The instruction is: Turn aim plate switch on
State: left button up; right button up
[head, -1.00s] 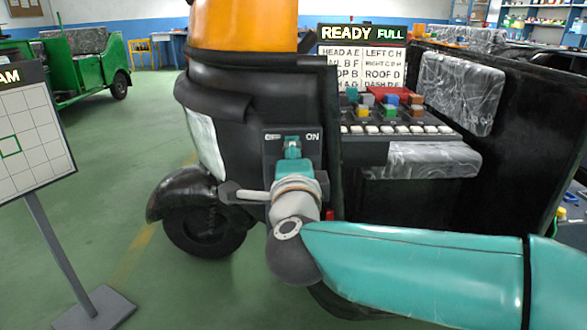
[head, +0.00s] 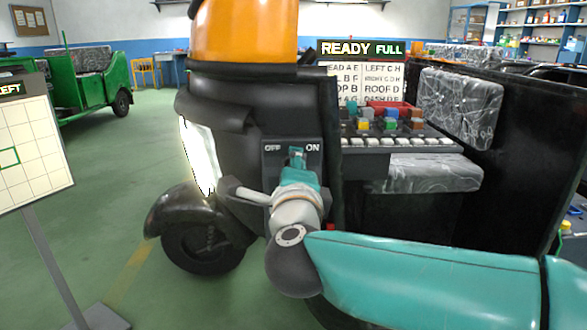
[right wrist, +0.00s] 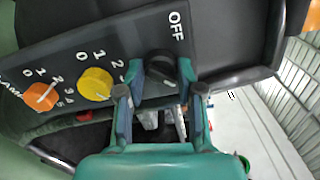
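The black switch plate (head: 271,161) with OFF and ON labels is on the rickshaw's dark front. My right gripper (head: 297,158) reaches it from below, hiding the knob there. In the right wrist view a black knob (right wrist: 160,68) lies below the OFF label, between the spread fingertips of my right gripper (right wrist: 160,72). I cannot tell if both fingers press on it. The ON label is hidden there. A white lamp panel (head: 200,158) on the rickshaw glows brightly. A grid board (head: 28,150) headed LEFT stands at the left. My left gripper is not in view.
An orange knob (right wrist: 40,97) and a yellow knob (right wrist: 95,84) sit close beside the black one. A console (head: 390,125) with coloured blocks and a READY FULL sign (head: 360,48) stands right of the plate. Green floor is free at the left.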

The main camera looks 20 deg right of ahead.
jog(key=o, duration=0.4)
jog(key=shift+f, duration=0.2)
jog(key=shift+r, duration=0.1)
jog(key=v, duration=1.2)
